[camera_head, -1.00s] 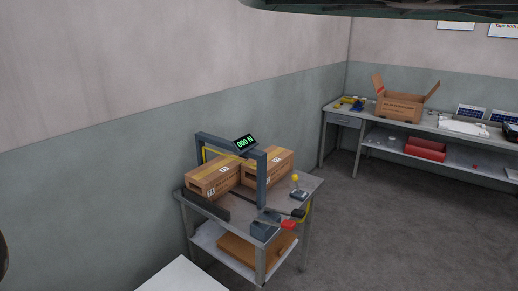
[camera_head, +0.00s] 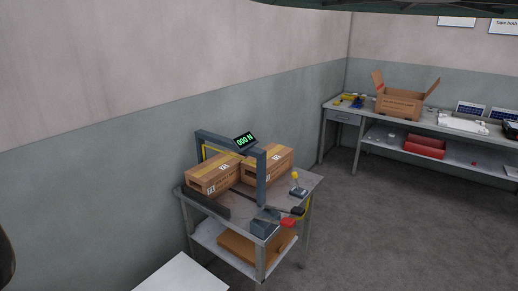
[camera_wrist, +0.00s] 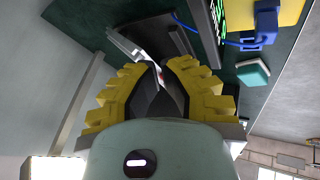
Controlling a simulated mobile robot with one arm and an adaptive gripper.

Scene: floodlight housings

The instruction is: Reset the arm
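My gripper (camera_wrist: 158,70) shows in the wrist view with two ridged yellow fingers. Its fingertips are apart, with dark inner parts between them, and I see no object clearly held. Beyond the tips is a dark green surface (camera_wrist: 85,22) with a silver, bent metal piece (camera_wrist: 128,42) near the gap. I cannot tell whether that piece touches a finger. The gripper is not visible in the head view.
A grey cart (camera_head: 235,206) against the wall carries two taped cartons (camera_head: 214,175), a frame and a display reading 000 N (camera_head: 246,141). A workbench (camera_head: 450,130) with an open box (camera_head: 400,104) stands at the back right. The floor between is clear.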

